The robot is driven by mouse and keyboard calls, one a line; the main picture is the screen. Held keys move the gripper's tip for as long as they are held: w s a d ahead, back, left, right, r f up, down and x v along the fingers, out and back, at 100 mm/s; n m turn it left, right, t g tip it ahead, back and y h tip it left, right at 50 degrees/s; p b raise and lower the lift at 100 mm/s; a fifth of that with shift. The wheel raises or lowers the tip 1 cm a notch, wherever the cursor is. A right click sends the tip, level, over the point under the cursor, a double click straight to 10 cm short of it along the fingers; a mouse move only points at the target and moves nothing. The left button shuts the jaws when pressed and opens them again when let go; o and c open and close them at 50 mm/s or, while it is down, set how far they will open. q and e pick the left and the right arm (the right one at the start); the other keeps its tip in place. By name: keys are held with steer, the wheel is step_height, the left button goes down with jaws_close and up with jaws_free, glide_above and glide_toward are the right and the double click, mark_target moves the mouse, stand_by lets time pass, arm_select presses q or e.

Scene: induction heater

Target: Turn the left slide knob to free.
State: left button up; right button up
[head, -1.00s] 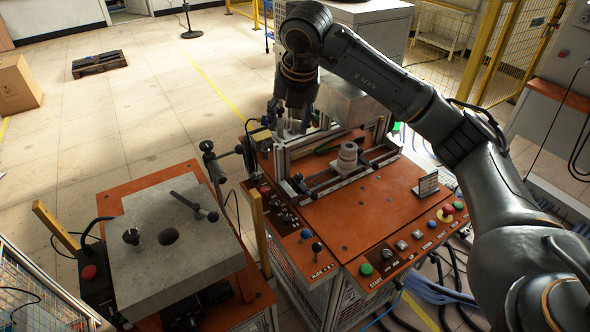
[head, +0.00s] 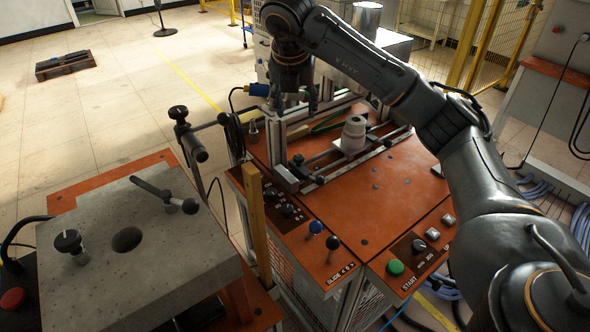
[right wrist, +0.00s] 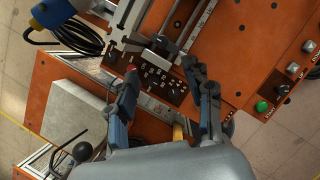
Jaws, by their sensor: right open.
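A dark control panel (head: 287,210) with small black knobs and white labels lies on the left part of the orange machine top (head: 350,215). The panel also shows in the right wrist view (right wrist: 160,80), between and beyond my fingers. Its labels are too small to read, so I cannot tell which knob is the left slide knob. My right gripper (right wrist: 160,72) is open and empty, its two fingers spread apart on either side of the panel in that view. In the head view, it hangs behind the metal frame, partly hidden. My left gripper is out of view.
A metal slide frame carries a grey cylinder (head: 354,132). A stone block (head: 135,240) stands at left.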

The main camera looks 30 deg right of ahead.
mark_target(299, 157)
steer(key=x, duration=1.2)
steer(key=s+x, duration=0.1)
steer(key=x, duration=0.5)
steer(key=shift+s+a+f, duration=0.1)
steer(key=shift+a+f, duration=0.2)
steer(key=shift+a, duration=0.1)
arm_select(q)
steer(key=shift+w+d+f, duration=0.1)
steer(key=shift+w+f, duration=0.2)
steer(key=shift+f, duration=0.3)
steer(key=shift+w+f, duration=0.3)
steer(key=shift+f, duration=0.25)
arm_select(e)
steer(key=shift+c, duration=0.4)
jaws_close()
